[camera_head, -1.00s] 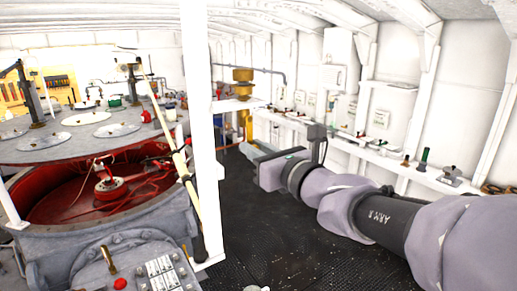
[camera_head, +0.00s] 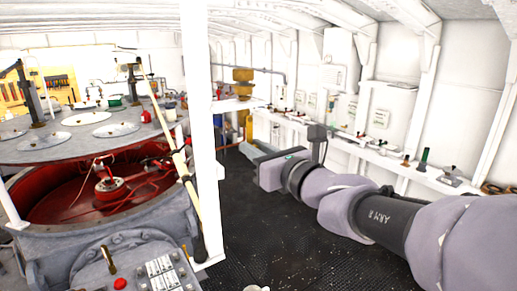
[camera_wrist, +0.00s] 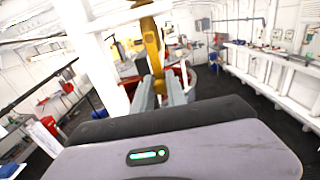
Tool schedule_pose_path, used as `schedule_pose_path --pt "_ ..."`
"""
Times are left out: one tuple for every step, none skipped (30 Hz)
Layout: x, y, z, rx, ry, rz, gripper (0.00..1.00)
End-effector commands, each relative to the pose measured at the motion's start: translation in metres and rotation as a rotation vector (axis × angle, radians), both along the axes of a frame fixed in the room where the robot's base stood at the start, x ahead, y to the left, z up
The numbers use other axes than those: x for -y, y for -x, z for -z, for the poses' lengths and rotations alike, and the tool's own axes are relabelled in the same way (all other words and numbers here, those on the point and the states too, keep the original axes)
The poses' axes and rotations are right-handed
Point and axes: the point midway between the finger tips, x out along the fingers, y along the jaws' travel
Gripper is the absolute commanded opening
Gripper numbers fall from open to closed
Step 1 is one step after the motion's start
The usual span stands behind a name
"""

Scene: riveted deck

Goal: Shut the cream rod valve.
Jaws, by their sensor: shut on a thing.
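A long cream rod (camera_head: 173,150) slants down beside the white post in the head view, with a dark lower end near the deck. My gripper (camera_head: 250,150) is to the right of the post, low over the dark deck. In the wrist view my gripper (camera_wrist: 158,80) has its two grey fingers shut on a yellow lever-like part (camera_wrist: 152,48), which rises away between the fingertips. The yellow part's lower end is hidden by the fingers. I cannot tell whether this yellow part belongs to the cream rod valve.
The white post (camera_head: 203,130) stands between my arm and a round grey machine with a red interior (camera_head: 75,190). A white ledge (camera_head: 390,158) with several small fittings runs along the right wall. A yellow fitting (camera_head: 243,75) stands at the back. The dark deck below my arm is mostly clear.

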Motion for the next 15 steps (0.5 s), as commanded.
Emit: schedule_pose_path --pt "0.0 0.0 -0.0002 0.0 0.0 0.0 0.0" --pt "0.0 0.0 -0.0002 0.0 0.0 0.0 0.0" --pt "0.0 0.0 -0.0001 0.001 0.001 0.0 0.0" --pt "0.0001 -0.0001 0.0 0.002 0.001 0.0 0.0" --pt "0.0002 -0.0001 0.0001 0.003 0.003 0.0 0.0" --pt "0.0005 -0.0003 0.0003 0.006 0.007 0.0 0.0" --pt "0.0007 -0.0005 0.0005 0.009 0.011 0.0 0.0" --pt "0.0012 -0.0008 0.0007 0.013 0.017 0.0 0.0" --pt "0.0017 -0.0012 0.001 0.02 0.025 0.001 0.0" --pt "0.0023 -0.0016 0.0013 0.026 0.035 0.001 0.0" --pt "0.0029 -0.002 0.0018 0.033 0.045 0.001 0.0" --pt "0.004 -0.0026 0.0024 0.044 0.062 0.001 0.0" --pt "0.005 -0.0033 0.0026 0.053 0.075 0.001 0.0" --pt "0.006 -0.0039 0.0026 0.065 0.091 0.001 0.0" --pt "0.0076 -0.0049 0.0029 0.081 0.114 0.002 0.0"
